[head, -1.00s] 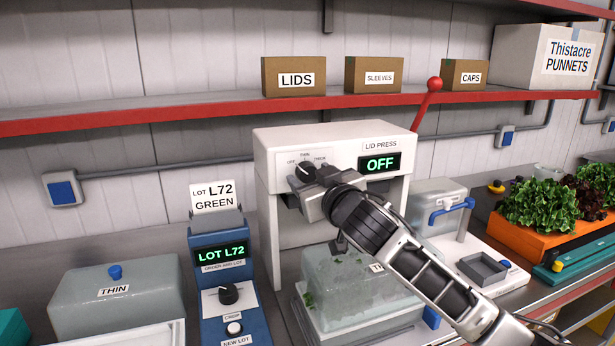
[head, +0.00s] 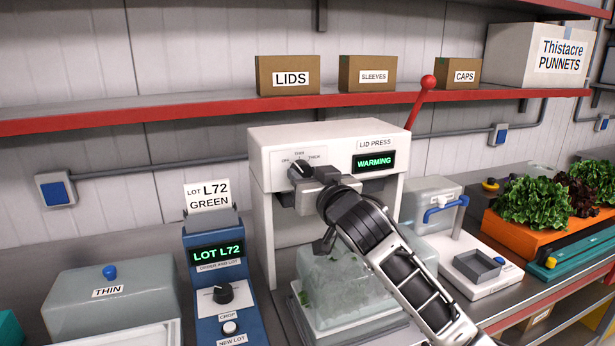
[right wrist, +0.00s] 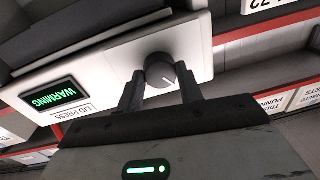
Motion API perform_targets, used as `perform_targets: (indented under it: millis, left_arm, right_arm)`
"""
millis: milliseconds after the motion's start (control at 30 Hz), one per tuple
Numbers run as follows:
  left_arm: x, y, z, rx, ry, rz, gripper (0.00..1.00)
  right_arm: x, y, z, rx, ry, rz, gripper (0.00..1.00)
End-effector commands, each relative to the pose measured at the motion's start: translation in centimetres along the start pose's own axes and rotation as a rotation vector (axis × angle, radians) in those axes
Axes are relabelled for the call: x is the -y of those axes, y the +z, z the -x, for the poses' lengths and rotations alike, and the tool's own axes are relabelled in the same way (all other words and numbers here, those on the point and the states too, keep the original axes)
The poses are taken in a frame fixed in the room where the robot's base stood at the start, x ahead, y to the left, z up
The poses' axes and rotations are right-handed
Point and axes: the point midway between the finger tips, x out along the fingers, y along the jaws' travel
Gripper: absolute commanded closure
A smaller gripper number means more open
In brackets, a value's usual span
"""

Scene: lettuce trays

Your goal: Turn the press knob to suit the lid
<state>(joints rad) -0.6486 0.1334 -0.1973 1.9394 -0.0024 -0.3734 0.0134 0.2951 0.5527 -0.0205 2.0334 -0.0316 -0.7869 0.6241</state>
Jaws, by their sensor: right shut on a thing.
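The lid press (head: 262,205) is a white machine with a dark knob (head: 299,171) on its face, among marks OFF, THIN and THICK. Its green display (head: 374,162) reads WARMING. My right gripper (head: 304,174) is at the knob; in the right wrist view its two fingers (right wrist: 160,88) are closed around the knob's sides. There the knob (right wrist: 158,66) shows a white line that appears to point up the panel, towards THIN. A cloudy clear tub (head: 325,285) with some green inside stands under the press, partly hidden by my arm. My left gripper is out of view.
A grey bin marked THIN (head: 110,300) and a blue lot printer (head: 215,285) stand left of the press. A red-balled lever (head: 427,83) rises at its right. A red-edged shelf (head: 200,108) runs above.

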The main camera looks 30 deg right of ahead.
Motion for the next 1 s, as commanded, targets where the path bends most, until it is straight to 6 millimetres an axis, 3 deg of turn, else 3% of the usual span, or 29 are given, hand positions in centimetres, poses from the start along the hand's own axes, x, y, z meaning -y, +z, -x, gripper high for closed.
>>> perform_targets:
  millis: [1000]
  left_arm:
    - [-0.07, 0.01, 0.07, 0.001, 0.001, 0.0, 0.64]
  right_arm:
    - [0.21, 0.17, -0.05, -0.064, 0.012, -0.971, 0.87]
